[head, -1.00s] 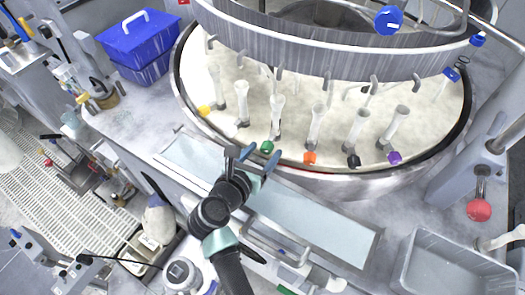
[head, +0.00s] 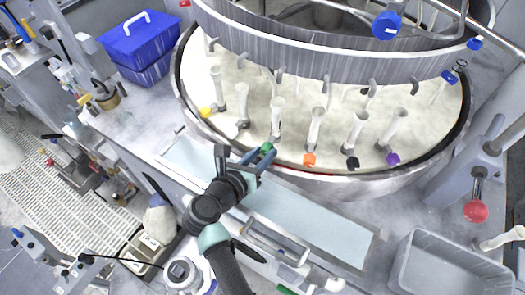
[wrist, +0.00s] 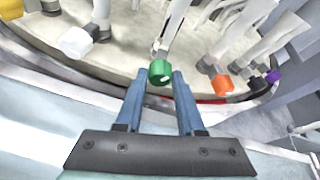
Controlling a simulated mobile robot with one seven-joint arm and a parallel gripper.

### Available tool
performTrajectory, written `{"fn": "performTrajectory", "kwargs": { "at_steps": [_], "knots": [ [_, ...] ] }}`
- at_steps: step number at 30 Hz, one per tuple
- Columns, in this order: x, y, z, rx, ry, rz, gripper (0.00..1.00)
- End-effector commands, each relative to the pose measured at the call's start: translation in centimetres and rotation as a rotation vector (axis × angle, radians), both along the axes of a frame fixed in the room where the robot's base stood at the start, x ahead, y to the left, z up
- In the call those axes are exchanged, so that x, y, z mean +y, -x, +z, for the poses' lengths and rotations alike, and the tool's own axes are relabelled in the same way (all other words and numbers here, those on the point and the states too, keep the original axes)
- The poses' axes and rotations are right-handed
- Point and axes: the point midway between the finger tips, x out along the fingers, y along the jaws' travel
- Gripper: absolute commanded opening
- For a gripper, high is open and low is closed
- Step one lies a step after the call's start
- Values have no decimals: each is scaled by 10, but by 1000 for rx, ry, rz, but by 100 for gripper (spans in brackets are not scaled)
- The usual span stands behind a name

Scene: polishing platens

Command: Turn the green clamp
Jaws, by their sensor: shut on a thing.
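The green clamp (head: 267,146) sits at the front rim of the round machine, at the base of a pale upright tube. In the wrist view the green clamp (wrist: 160,72) lies between the blue fingertips of my gripper (wrist: 154,82). In the head view my gripper (head: 262,154) reaches the clamp from the front left, with its fingers on either side of it. The gripper is shut on the green clamp. In the wrist view the clamp's front face shows, and the fingertips partly cover its sides.
An orange clamp (head: 309,160), a black clamp (head: 352,163) and a purple clamp (head: 392,158) stand to the right along the rim. A white clamp (wrist: 77,42) and a yellow clamp (head: 205,112) are to the left. The steel rim (head: 350,183) curves close below.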

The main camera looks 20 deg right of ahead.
Motion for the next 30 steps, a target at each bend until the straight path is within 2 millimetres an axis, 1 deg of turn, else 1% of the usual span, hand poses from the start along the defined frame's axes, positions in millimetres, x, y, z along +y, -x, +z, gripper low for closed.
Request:
{"fn": "performTrajectory", "kwargs": {
  "at_steps": [1,9,15,30],
  "knots": [
    [2,-1,1,26,25,4,0],
    [3,-2,-1,152,154,3,0],
    [3,-2,-1,219,219,2,0],
    [2,-2,-1,257,257,-1,0]
  ]
}}
